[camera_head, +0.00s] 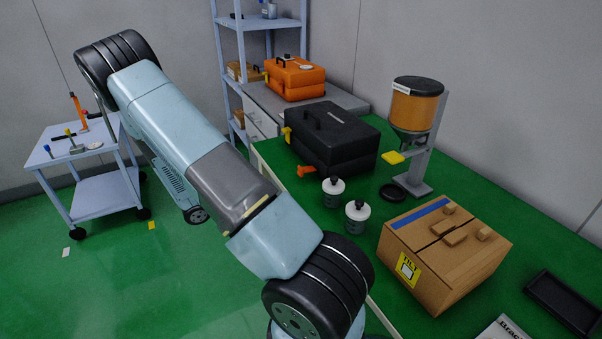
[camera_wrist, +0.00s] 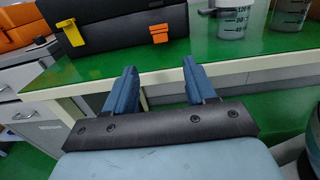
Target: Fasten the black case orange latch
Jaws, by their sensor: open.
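The black case (camera_head: 335,135) sits on the green bench top with its lid down; its front also shows in the wrist view (camera_wrist: 115,38). Its orange latch (camera_head: 306,170) juts outward from the lower front in the head view. In the wrist view the orange latch (camera_wrist: 160,33) is on the right of the case front. A yellow latch (camera_head: 287,135) stands out at the other end, also in the wrist view (camera_wrist: 73,34). My gripper (camera_wrist: 158,76) is open and empty, its blue fingers short of the bench edge, below the orange latch in the picture. The head view does not show my gripper.
White-lidded bottles (camera_head: 333,188) stand close beside the case. A hopper (camera_head: 416,100) on a stand and a cardboard box (camera_head: 445,250) are farther right. An orange case (camera_head: 295,78) sits behind on a grey cabinet. Green bench surface lies bare before the case.

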